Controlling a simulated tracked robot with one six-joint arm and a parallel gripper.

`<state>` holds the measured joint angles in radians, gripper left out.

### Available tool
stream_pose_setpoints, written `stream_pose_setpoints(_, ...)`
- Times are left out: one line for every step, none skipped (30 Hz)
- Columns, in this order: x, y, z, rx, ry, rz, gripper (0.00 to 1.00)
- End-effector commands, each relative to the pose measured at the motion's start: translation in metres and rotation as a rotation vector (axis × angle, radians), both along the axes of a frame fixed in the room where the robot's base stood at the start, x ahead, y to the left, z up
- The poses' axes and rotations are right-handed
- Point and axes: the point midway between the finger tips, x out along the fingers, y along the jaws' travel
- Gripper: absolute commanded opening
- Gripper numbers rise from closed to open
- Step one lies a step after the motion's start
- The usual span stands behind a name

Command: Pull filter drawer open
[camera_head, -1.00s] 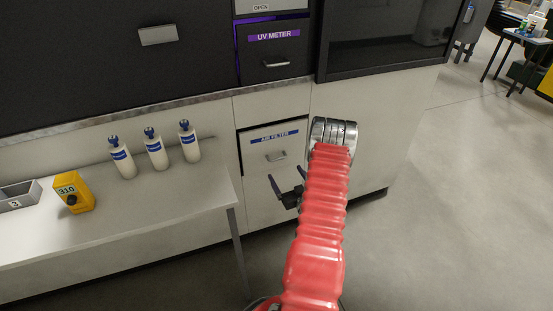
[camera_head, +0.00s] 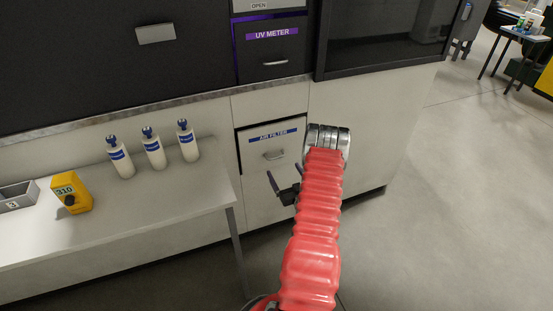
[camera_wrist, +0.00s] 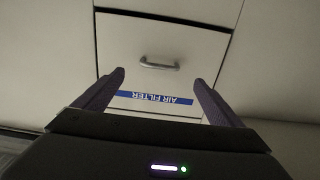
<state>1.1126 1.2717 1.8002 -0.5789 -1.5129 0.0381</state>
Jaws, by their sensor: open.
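The filter drawer (camera_head: 262,145) is a white front with a blue "AIR FILTER" label and a metal bar handle (camera_head: 275,155). It is in the lower cabinet, left of my red arm. In the wrist view the drawer front (camera_wrist: 120,40) appears upside down, with its handle (camera_wrist: 160,64) near the top centre. My gripper (camera_head: 283,181) is open and empty, just below the handle in the head view. In the wrist view its two fingers (camera_wrist: 158,80) are spread on either side of the label, apart from the handle. Part of the gripper is hidden behind my arm in the head view.
The dark UV METER drawer (camera_head: 270,50) is above. A white table (camera_head: 120,215) at the left holds several things: white bottles (camera_head: 153,150), a yellow device (camera_head: 72,193) and a grey tray (camera_head: 16,200).

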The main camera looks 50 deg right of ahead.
Motion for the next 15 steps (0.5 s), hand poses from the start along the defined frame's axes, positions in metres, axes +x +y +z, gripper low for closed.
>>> stream_pose_setpoints(0.008, -0.004, 0.000, -0.002, 0.000, 0.002, 0.90)
stream_pose_setpoints(0.012, -0.006, 0.000, -0.002, 0.000, 0.002, 0.90)
stream_pose_setpoints(0.017, -0.009, 0.000, -0.003, -0.001, 0.002, 0.90)
stream_pose_setpoints(0.021, -0.012, 0.000, -0.001, 0.000, 0.002, 0.90)
stream_pose_setpoints(0.025, -0.014, 0.000, -0.001, 0.000, 0.001, 0.90)
stream_pose_setpoints(0.030, -0.017, 0.000, -0.001, 0.000, 0.001, 0.90)
stream_pose_setpoints(0.034, -0.020, 0.000, -0.001, 0.000, 0.001, 0.90)
stream_pose_setpoints(0.038, -0.022, 0.000, -0.001, 0.000, 0.001, 0.90)
stream_pose_setpoints(0.043, -0.025, 0.000, -0.002, 0.000, 0.001, 0.90)
stream_pose_setpoints(0.047, -0.028, 0.000, -0.003, -0.001, 0.001, 0.90)
stream_pose_setpoints(0.051, -0.030, 0.000, -0.001, 0.000, 0.001, 0.90)
stream_pose_setpoints(0.056, -0.034, 0.000, -0.001, 0.000, 0.000, 0.90)
stream_pose_setpoints(0.060, -0.036, 0.000, -0.002, -0.001, 0.000, 0.90)
stream_pose_setpoints(0.064, -0.038, 0.000, -0.001, 0.000, 0.000, 0.90)
stream_pose_setpoints(0.068, -0.041, 0.000, -0.001, 0.001, 0.000, 0.90)
